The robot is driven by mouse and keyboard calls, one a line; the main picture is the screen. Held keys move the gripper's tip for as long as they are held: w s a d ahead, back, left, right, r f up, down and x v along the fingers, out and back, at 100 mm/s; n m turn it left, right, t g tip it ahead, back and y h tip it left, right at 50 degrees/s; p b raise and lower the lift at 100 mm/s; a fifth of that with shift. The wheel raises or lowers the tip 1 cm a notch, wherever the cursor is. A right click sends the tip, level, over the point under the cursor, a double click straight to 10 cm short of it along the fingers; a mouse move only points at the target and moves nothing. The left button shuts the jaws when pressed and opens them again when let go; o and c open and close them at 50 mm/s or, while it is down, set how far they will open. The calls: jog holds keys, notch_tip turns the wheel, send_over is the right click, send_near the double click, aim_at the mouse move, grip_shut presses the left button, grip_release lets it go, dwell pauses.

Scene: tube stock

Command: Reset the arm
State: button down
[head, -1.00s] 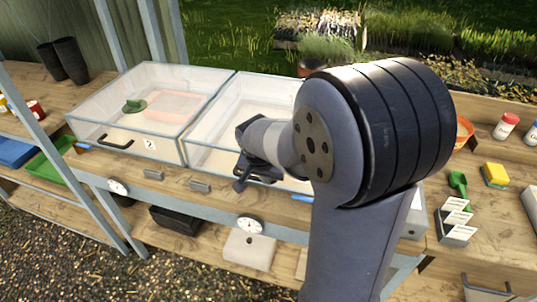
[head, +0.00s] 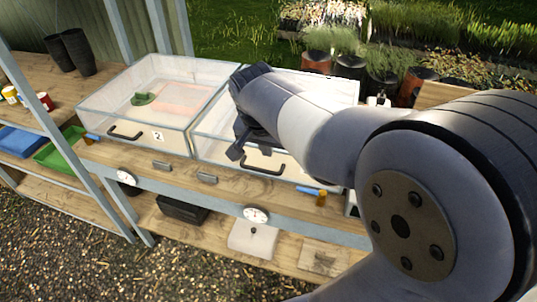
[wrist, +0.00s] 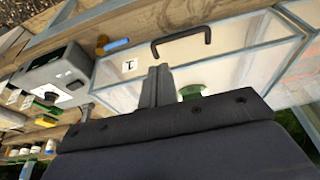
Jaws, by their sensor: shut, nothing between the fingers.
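My forearm and a large joint fill the right of the head view and hide part of this box.
A clear box (head: 95,100) labelled 2, with a green item inside, stands to the left. Dark pots (head: 78,50) stand on the left shelf. Potted plants (head: 383,68) are behind the bench. A grey device (wrist: 55,72) stands beside box 1 in the wrist view.

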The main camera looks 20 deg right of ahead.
jog(key=shift+s+a+r, duration=0.1)
jog(key=shift+r, duration=0.2)
jog(key=b+x, duration=0.2)
jog(key=x, duration=1.2)
jog(key=shift+s+f, duration=0.1)
jog(key=shift+f, duration=0.1)
